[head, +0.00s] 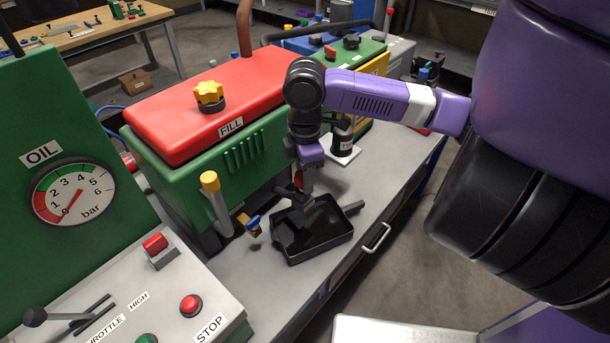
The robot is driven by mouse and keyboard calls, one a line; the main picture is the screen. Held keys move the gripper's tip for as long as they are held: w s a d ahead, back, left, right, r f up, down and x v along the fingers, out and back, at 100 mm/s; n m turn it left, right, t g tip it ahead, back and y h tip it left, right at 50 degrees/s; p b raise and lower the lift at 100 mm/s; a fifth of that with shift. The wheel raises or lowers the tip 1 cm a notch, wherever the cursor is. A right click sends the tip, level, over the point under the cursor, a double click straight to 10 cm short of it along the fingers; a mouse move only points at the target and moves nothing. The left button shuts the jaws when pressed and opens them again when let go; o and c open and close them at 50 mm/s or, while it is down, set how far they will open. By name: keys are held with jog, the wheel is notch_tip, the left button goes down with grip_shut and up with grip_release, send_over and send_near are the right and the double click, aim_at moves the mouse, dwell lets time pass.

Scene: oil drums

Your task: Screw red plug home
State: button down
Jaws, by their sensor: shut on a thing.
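My gripper (305,192) reaches down in front of the green engine housing, over the back of a black drain tray (322,234). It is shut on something. A small patch of red, apparently the red plug (298,178), shows at its left side against the housing. The gripper and wrist hide most of the plug and its seat, so I cannot tell how far in it sits. The tray lies on the grey bench with dark parts in or over it.
A brass valve with a blue handle (250,222) and a yellow-capped tube (214,195) stand left of the gripper. The red lid (220,105) with its yellow filler cap (209,96) is above. A control panel (150,300) is at front left. Bare bench (385,185) lies to the right.

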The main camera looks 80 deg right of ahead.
jog(key=shift+f, duration=0.4)
jog(key=shift+a+f+b, duration=0.15)
jog(key=shift+f+b, duration=0.85)
jog(key=shift+f, duration=0.2)
dwell(0.9)
jog(key=c, duration=0.9)
grip_release()
jog(key=r, duration=0.9)
jog(key=shift+w+d+r, duration=0.1)
jog(key=shift+d+r, duration=0.25)
